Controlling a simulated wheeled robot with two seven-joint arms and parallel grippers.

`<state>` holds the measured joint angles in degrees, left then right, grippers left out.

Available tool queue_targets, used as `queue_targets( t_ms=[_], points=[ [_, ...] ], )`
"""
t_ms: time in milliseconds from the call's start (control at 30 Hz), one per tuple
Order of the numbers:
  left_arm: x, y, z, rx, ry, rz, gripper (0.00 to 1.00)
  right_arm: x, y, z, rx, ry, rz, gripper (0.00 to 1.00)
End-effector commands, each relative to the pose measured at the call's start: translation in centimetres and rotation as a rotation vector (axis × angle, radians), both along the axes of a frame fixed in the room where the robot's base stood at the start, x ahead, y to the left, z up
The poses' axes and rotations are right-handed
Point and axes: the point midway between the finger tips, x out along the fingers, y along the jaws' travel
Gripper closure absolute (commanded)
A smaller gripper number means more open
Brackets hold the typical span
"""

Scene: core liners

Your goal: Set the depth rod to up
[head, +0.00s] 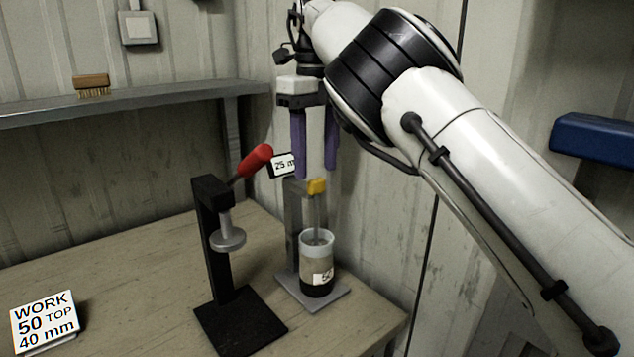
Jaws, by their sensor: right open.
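The depth rod (317,213) is a thin grey rod with a yellow cap (317,187). It stands upright on a grey stand (293,214), its lower end inside a cup-like liner (317,262) labelled "50". The liner is light at the top and dark at the bottom. My right gripper (315,172) points down just above the yellow cap, its two purple fingers apart, with nothing between them that I can see. My left gripper is not in view.
A black press (212,240) with a red-handled lever (255,161) stands close left of the liner. A white card (45,322) reading "WORK 50 TOP 40 mm" lies front left. A shelf (150,98) holds a brush (91,85). The table's left middle is clear.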

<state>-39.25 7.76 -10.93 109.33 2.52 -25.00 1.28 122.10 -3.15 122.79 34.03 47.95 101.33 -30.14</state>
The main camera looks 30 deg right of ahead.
Motion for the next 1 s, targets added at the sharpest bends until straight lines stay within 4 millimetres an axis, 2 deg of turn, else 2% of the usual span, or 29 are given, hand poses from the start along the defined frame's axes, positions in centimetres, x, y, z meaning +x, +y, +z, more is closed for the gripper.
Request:
queue_targets(
  t_ms=[33, 200, 533, 800, 933, 1000],
  points=[
    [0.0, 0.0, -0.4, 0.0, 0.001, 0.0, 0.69, 0.0, 0.0, -0.9, 0.001, 0.0, -0.001, 0.55],
    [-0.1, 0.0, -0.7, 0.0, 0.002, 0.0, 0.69, 0.0, 0.0, -2.2, -0.001, -0.001, 0.0, 0.55],
    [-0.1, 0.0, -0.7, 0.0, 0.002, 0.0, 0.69, 0.0, 0.0, -2.5, -0.001, -0.001, -0.001, 0.55],
    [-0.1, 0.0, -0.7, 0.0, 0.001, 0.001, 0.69, 0.0, 0.0, -2.5, -0.001, 0.0, -0.001, 1.0],
    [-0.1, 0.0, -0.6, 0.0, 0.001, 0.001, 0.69, 0.0, -0.1, -2.4, -0.001, 0.0, -0.002, 1.0],
    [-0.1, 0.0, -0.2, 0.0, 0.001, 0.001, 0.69, -0.3, -0.6, -1.7, -0.002, -0.001, -0.011, 1.0]
  ],
)
